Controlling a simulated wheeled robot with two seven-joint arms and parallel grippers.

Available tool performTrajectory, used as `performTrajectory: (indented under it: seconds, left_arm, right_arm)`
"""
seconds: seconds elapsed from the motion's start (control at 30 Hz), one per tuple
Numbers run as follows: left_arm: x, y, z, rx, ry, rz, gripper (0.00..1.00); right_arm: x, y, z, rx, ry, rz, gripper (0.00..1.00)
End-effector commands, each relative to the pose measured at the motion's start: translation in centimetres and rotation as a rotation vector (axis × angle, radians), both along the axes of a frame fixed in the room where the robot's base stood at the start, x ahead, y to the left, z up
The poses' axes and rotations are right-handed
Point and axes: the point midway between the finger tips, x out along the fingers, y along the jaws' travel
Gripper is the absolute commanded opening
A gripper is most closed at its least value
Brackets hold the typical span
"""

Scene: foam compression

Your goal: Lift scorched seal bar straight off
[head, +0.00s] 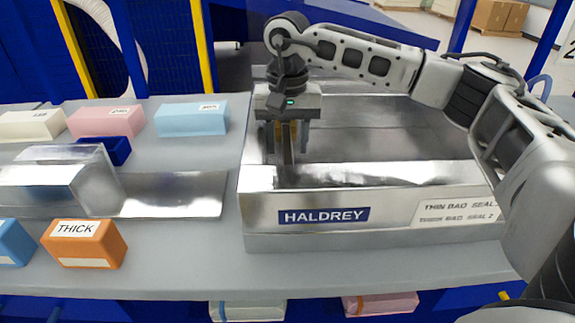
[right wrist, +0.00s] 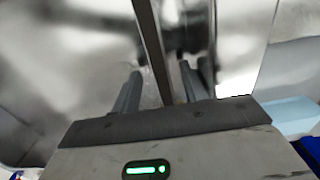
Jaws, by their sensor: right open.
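The seal bar (head: 288,158) is a narrow dark brown strip with a metallic edge, at the left end of the shiny metal sealer labelled HALDREY (head: 395,205). My right gripper (head: 285,145) points down over it. In the right wrist view the bar (right wrist: 152,45) runs between the two open fingers of the gripper (right wrist: 160,82), with a gap on each side. The fingers are not closed on it. The bar's lower part is hidden by the sealer's front wall and the gripper. My left gripper is out of view.
Left of the sealer lie a metal plate with a clear cover (head: 90,180), an orange THICK block (head: 84,243), a light blue block (head: 191,119) and a pink block (head: 106,121). The grey table (head: 180,270) is clear in front of the sealer.

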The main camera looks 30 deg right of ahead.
Motion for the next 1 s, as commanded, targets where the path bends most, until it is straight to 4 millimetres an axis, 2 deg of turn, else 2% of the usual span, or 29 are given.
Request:
performTrajectory:
  seconds: [0.03, 0.27, 0.33, 0.43, 0.47, 0.77, 0.87, 1.0]
  left_arm:
    - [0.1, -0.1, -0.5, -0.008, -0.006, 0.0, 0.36]
    - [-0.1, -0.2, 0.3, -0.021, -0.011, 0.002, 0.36]
    - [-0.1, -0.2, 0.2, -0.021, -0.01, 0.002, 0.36]
    - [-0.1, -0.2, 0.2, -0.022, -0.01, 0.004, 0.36]
    - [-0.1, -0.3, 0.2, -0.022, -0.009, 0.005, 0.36]
    - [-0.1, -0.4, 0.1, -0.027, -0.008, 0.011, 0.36]
    - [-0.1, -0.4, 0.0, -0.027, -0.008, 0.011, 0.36]
    - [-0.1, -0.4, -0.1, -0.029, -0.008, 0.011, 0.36]
  right_arm:
    - [0.0, 0.0, -1.0, -0.001, -0.001, 0.0, 0.44]
    - [0.0, 0.0, -0.9, 0.0, -0.001, 0.0, 0.44]
    - [0.0, 0.0, -0.9, 0.0, -0.001, 0.0, 0.3]
    - [0.0, 0.0, -0.9, 0.0, -0.001, 0.0, 0.02]
    - [0.0, 0.0, -0.9, 0.0, -0.001, 0.0, 0.0]
    - [0.0, 0.0, -0.7, 0.001, -0.003, 0.0, 0.0]
    - [0.1, 0.0, 0.2, 0.002, -0.006, 0.0, 0.0]
    - [0.1, 0.0, 2.9, 0.002, -0.007, 0.0, 0.0]
